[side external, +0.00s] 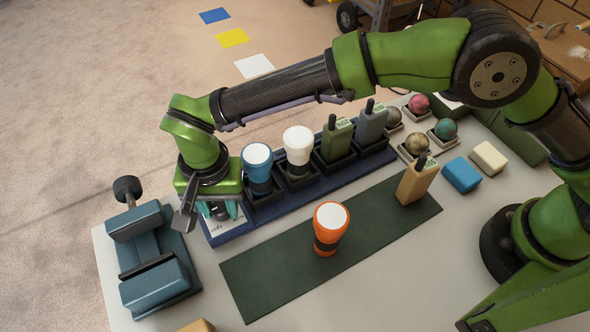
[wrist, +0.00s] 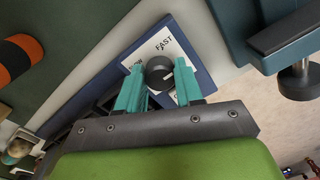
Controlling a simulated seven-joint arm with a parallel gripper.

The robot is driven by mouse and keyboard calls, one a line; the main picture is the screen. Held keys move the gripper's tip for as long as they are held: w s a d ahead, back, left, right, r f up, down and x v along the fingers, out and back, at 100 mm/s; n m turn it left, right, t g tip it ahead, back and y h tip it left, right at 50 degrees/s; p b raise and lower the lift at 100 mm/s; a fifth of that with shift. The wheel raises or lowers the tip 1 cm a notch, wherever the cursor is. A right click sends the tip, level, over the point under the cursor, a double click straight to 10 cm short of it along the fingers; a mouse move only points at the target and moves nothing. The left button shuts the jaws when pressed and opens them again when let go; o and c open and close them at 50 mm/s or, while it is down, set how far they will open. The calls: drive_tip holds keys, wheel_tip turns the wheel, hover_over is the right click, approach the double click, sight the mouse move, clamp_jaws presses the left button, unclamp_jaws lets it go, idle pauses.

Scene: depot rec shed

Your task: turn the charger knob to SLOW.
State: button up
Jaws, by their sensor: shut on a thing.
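The charger (side external: 238,226) is a long dark blue rack with a white label plate at its left end; it also shows in the wrist view (wrist: 196,52). The round black knob (wrist: 158,68) sits on that plate. FAST is readable on the plate above the knob; the other lettering, to its left, is partly covered by a finger. A pale mark shows on the knob's right side, but I cannot tell which label it points at. My gripper (wrist: 161,80) has its teal fingers shut on the knob, one each side. In the side view my gripper (side external: 217,212) hides the knob.
A blue torch (side external: 258,170), a white torch (side external: 298,148), a green radio (side external: 336,140) and a grey radio (side external: 371,124) stand in the charger. An orange torch (side external: 328,240) and a tan radio (side external: 416,183) stand on the green mat (side external: 268,275). A blue-grey vise (side external: 155,275) stands close left.

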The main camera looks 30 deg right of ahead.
drive_tip(key=shift+n, duration=0.3)
drive_tip(key=n, duration=1.3)
drive_tip(key=shift+r, duration=0.1)
drive_tip(key=shift+n+g, duration=0.3)
drive_tip(key=shift+n, duration=1.8)
drive_tip(key=o, duration=1)
drive_tip(key=shift+o, duration=0.2)
drive_tip(key=shift+w+d, duration=0.1)
